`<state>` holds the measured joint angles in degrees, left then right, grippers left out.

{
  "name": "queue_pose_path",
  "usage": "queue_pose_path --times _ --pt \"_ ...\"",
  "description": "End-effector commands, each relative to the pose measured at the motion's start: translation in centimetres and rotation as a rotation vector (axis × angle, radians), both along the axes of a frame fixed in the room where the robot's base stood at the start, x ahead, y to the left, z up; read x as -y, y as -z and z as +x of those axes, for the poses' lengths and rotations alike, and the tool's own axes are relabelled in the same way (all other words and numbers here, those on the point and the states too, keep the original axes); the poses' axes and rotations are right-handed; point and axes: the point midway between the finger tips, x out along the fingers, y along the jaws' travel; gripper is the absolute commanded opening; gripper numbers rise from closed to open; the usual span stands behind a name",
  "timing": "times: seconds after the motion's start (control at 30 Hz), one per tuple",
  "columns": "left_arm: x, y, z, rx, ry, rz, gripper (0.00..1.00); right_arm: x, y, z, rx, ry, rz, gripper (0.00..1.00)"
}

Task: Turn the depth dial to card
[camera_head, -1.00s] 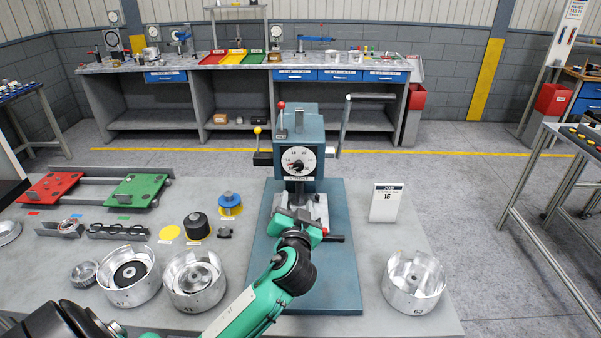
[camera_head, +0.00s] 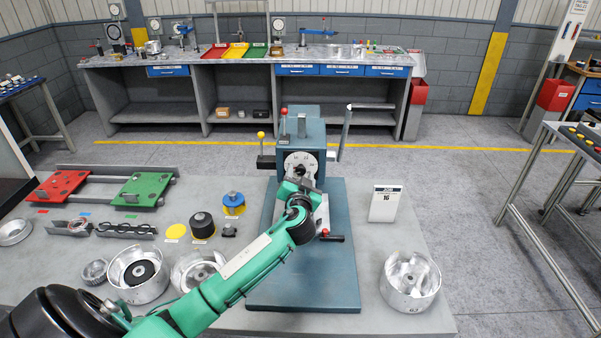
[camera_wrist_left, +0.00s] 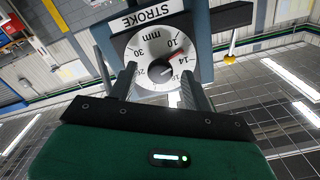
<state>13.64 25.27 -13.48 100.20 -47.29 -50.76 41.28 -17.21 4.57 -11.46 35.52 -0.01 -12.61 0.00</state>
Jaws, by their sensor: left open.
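The white depth dial (camera_head: 300,162) is on the front of the blue press head; my gripper covers its lower part. In the left wrist view the dial (camera_wrist_left: 150,50) appears upside down, marked in mm under a "STROKE" label, with a red mark between 10 and 14. My left gripper (camera_head: 300,184) is in front of the dial. In the wrist view its open fingers (camera_wrist_left: 158,76) stand on either side of the dial's centre knob; contact cannot be told. The job card (camera_head: 385,204) stands right of the press and reads 16. My right gripper is not in view.
The press has a red-knobbed lever (camera_head: 284,112), a yellow-knobbed lever (camera_head: 261,135) and a black-handled clamp (camera_head: 331,238) near my arm. Metal drums (camera_head: 138,274), a green plate (camera_head: 140,189) and a red plate (camera_head: 67,187) occupy the left bench. A drum (camera_head: 410,282) stands front right.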

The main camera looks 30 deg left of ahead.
Motion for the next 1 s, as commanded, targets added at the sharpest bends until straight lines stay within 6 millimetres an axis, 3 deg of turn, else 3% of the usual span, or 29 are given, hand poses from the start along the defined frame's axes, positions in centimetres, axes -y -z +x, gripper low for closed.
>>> queue_pose_path --times 0.33,0.5,0.57,1.0 --pt "-0.15 0.06 0.23 0.0 0.0 0.0 0.48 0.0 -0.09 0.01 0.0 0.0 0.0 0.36" --pt "-0.14 0.04 0.23 0.0 0.0 0.0 0.14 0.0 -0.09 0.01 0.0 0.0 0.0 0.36" --pt "-0.14 0.04 0.23 0.0 0.0 0.0 0.06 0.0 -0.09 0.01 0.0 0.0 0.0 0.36" --pt "-0.14 0.08 0.22 -0.048 0.0 0.078 0.06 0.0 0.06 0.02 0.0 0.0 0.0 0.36"
